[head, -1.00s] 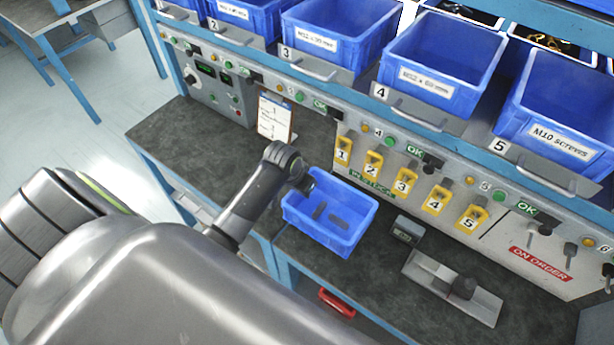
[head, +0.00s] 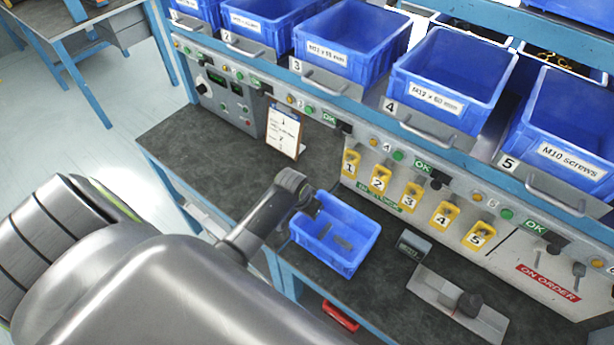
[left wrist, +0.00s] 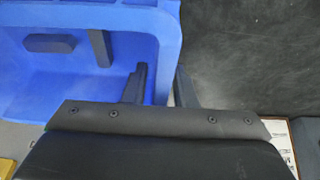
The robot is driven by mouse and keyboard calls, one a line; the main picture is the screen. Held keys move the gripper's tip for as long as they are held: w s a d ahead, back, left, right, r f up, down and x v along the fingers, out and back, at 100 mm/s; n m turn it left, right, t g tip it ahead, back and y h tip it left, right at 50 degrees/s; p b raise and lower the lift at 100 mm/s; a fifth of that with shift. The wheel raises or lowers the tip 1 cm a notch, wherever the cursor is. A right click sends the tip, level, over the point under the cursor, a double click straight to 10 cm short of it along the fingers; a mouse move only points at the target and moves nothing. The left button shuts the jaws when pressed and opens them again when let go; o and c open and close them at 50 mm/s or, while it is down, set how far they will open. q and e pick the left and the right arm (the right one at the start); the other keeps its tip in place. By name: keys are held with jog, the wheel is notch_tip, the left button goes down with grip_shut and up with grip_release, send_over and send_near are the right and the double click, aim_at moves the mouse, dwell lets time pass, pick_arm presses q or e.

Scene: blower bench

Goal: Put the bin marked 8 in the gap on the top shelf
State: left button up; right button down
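A blue bin (head: 345,262) stands on the dark bench with a few dark flat pieces inside; no number shows on its visible sides. My left gripper (head: 316,207) is at the bin's far left corner. In the left wrist view, my left gripper (left wrist: 160,85) has its fingers apart, one inside the bin (left wrist: 90,75) and one outside, with the wall between them. A clear grip on the wall does not show. My right gripper is out of view. The top shelf's gap is not visible; only a sliver of a higher blue bin (head: 585,8) shows.
Blue bins fill the shelf over the bench, including one above number 4 (head: 437,97) and one above 5 (head: 570,160). A clipboard (head: 283,132), yellow numbered holders (head: 410,197) and a grey plate with a black knob (head: 458,305) are nearby.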

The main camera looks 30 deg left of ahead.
pick_arm(q)
jog(key=shift+o, duration=0.5)
jog(key=shift+r, duration=0.1)
jog(key=shift+s+r, duration=0.1)
jog(key=shift+r, duration=0.4)
jog(key=v, duration=1.1)
jog(key=shift+s, duration=0.15)
